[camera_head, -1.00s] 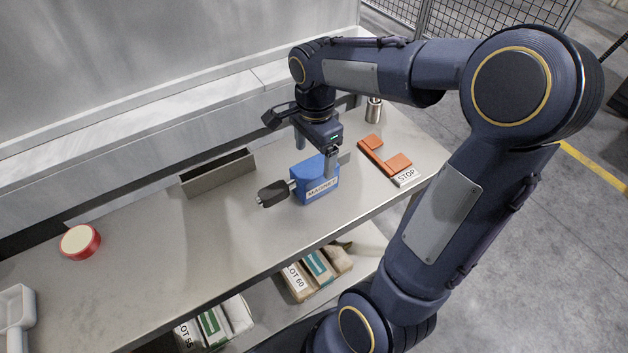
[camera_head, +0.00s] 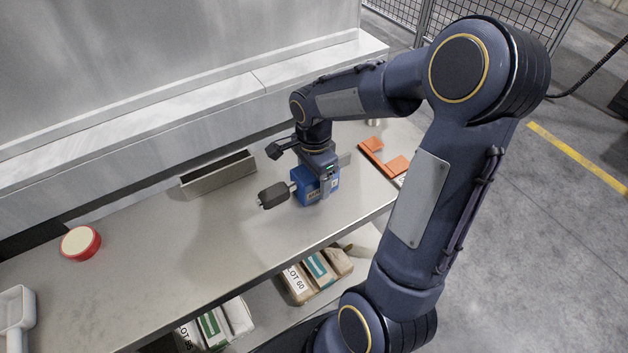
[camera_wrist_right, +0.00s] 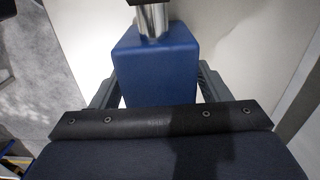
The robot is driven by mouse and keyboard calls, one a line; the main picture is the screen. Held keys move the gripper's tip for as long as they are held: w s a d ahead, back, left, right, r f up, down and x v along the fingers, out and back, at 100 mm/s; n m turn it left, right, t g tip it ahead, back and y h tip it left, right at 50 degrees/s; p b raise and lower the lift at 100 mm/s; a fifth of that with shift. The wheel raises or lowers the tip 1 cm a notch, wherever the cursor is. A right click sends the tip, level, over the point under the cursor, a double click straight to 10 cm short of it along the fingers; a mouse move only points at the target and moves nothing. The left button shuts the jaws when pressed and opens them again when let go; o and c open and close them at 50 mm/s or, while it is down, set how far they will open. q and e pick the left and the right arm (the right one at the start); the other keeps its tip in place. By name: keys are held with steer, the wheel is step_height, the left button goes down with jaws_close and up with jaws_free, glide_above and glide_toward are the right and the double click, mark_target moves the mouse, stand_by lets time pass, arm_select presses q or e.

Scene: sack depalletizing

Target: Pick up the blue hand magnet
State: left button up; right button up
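The blue hand magnet (camera_head: 301,186) is a blue block with a dark handle pointing left, lying on the workbench. My right gripper (camera_head: 316,186) is lowered over the block from above, one finger in front of it. In the right wrist view, the blue block of the magnet (camera_wrist_right: 155,65) sits between the two fingers (camera_wrist_right: 157,85), one on each side. The fingers look open around it, with only slim gaps; contact is not clear. The gripper hides part of the block and its label. My left gripper is not in view.
The workbench (camera_head: 170,265) has free room left of the magnet. A grey open box (camera_head: 218,176) stands behind, by the wall ledge. An orange bracket (camera_head: 372,152) lies to the right. A red round container (camera_head: 80,243) is at left. Sacks (camera_head: 300,283) lie on a lower shelf.

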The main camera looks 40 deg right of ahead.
steer(key=c, duration=1.2)
steer(key=shift+o, duration=0.2)
steer(key=shift+r, duration=0.1)
